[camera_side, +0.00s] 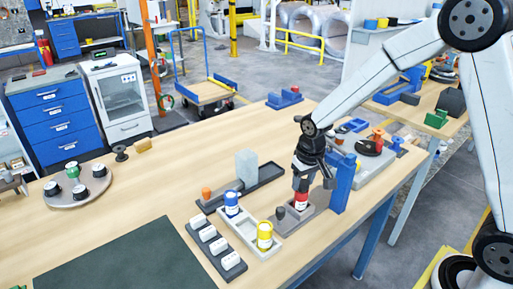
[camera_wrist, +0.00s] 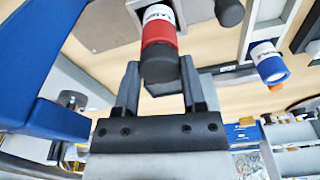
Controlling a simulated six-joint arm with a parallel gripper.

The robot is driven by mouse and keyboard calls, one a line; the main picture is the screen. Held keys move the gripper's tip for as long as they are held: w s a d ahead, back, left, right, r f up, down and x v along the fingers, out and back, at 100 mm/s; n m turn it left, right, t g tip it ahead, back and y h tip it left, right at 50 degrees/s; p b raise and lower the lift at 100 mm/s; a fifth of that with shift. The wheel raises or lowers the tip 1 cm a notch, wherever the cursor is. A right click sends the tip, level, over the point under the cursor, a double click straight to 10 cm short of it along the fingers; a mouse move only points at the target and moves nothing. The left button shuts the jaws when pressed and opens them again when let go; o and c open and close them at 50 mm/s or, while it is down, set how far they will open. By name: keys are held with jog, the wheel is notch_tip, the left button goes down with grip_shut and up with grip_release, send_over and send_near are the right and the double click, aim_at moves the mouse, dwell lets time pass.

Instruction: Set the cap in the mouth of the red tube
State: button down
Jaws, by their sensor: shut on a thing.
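The red tube (camera_side: 301,203) stands upright in a grey tray under my gripper (camera_side: 302,186). It also shows in the wrist view (camera_wrist: 158,33), with a white label band. A dark grey cap (camera_wrist: 159,66) is between my fingers at the tube's mouth end. My gripper (camera_wrist: 160,74) is shut on this cap. The cap lines up closely with the tube, but I cannot tell whether it is seated in the mouth. In the side view my fingers hide the cap and the tube's top.
A dark knob-like piece (camera_side: 280,212) stands beside the red tube. The blue tube (camera_side: 232,203) and yellow tube (camera_side: 264,236) stand in a light tray to the left. A blue upright (camera_side: 343,182) is close on the right. A grey block (camera_side: 246,167) stands behind.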

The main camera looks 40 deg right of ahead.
aim_at(305, 184)
jog(key=shift+f, duration=0.15)
jog(key=shift+c, duration=0.4)
grip_release()
jog(key=shift+s+a+r, duration=0.1)
jog(key=shift+s+r, duration=0.05)
jog(key=shift+r, duration=1.15)
jog(key=shift+s+d+r, duration=0.1)
jog(key=shift+s+r, duration=0.05)
jog(key=shift+r, duration=1.15)
jog(key=shift+s+a+r, duration=0.1)
jog(key=shift+s+r, duration=0.05)
jog(key=shift+r, duration=1.15)
jog(key=s+f+n+t, duration=0.1)
jog(key=s+f, duration=0.4)
jog(key=s, duration=0.7)
jog(key=shift+s+a+n, duration=0.15)
jog(key=shift+a+n, duration=0.25)
jog(key=shift+n, duration=0.2)
